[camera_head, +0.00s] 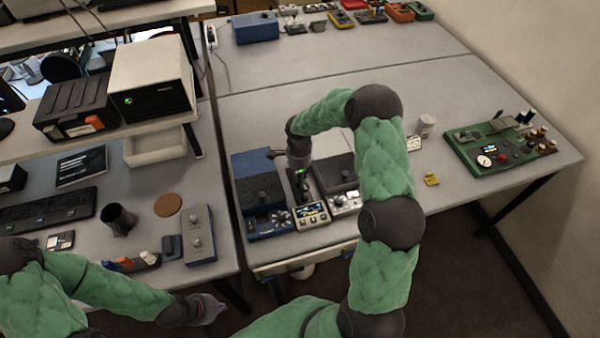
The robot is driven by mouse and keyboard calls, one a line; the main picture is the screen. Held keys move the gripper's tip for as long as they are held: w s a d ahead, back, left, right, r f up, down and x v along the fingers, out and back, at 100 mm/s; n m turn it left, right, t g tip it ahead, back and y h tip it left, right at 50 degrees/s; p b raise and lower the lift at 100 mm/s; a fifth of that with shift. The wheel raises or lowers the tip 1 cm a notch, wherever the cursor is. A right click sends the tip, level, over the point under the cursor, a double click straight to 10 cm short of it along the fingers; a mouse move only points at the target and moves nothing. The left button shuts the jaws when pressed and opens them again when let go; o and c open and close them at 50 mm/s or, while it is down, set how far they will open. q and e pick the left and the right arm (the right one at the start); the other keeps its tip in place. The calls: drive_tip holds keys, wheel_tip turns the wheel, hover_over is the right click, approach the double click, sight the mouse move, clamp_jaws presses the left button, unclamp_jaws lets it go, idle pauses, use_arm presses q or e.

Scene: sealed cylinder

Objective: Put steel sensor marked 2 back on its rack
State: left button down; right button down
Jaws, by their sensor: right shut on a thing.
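My right gripper (301,188) points down over the small beige device with a lit display (311,213), between a blue instrument and a dark-topped one. It is shut on a small dark thing, mostly hidden by the fingers; I cannot read any mark on it. I cannot pick out a steel sensor marked 2 or its rack for certain.
The blue instrument (258,180) and the dark-topped instrument (337,173) flank the right gripper closely. A green board with knobs (500,145) stands at the right. A dark cup (118,219) and brown disc (168,204) are on the left table.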

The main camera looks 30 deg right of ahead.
drive_tip(key=shift+w+f, duration=0.1)
drive_tip(key=shift+f, duration=0.05)
drive_tip(key=c, duration=0.9)
unclamp_jaws()
drive_tip(key=shift+d, duration=0.2)
drive_tip(key=shift+c, duration=0.2)
drive_tip(key=shift+a, duration=0.1)
wheel_tip(320, 180, up, 12)
